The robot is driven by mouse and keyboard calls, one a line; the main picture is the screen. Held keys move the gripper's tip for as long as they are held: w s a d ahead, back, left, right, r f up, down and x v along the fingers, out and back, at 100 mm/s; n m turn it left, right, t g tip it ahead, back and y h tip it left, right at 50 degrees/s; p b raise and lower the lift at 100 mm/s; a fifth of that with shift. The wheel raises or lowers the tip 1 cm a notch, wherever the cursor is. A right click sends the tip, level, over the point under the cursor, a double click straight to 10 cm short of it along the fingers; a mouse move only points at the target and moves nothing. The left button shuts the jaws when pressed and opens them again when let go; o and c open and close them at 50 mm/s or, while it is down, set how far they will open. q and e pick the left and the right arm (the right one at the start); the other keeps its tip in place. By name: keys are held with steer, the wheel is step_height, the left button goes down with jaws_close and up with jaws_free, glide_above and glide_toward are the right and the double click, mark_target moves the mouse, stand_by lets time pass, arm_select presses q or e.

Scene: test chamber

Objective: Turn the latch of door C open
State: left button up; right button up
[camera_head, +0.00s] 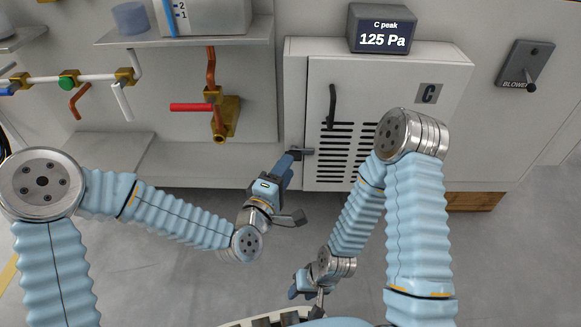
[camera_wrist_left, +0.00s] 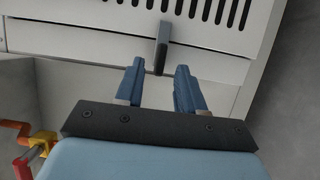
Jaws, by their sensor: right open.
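Door C (camera_head: 382,125) is a pale vented panel with a C label, and it sits closed in its cabinet. A dark latch (camera_head: 301,151) is at the door's lower left edge. In the left wrist view the latch (camera_wrist_left: 162,45) stands out from the panel below the vent slots. My left gripper (camera_head: 287,164) is at the latch. Its two blue fingers (camera_wrist_left: 158,80) are apart, with the latch's near end between and just ahead of the tips; contact cannot be told. My right gripper (camera_head: 299,287) is open and empty, low near my base.
A black handle (camera_head: 332,107) stands on door C's upper left. A display reading 125 Pa (camera_head: 382,29) sits on top. A red-handled valve (camera_head: 218,112) and pipes are to the left, a blower switch (camera_head: 527,68) to the right. The floor between is clear.

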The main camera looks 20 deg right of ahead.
mark_target(300, 155)
arm_select(q)
steer(key=x, duration=0.3)
steer(key=shift+w+d, duration=0.15)
steer(key=shift+w, duration=0.1)
jaws_close()
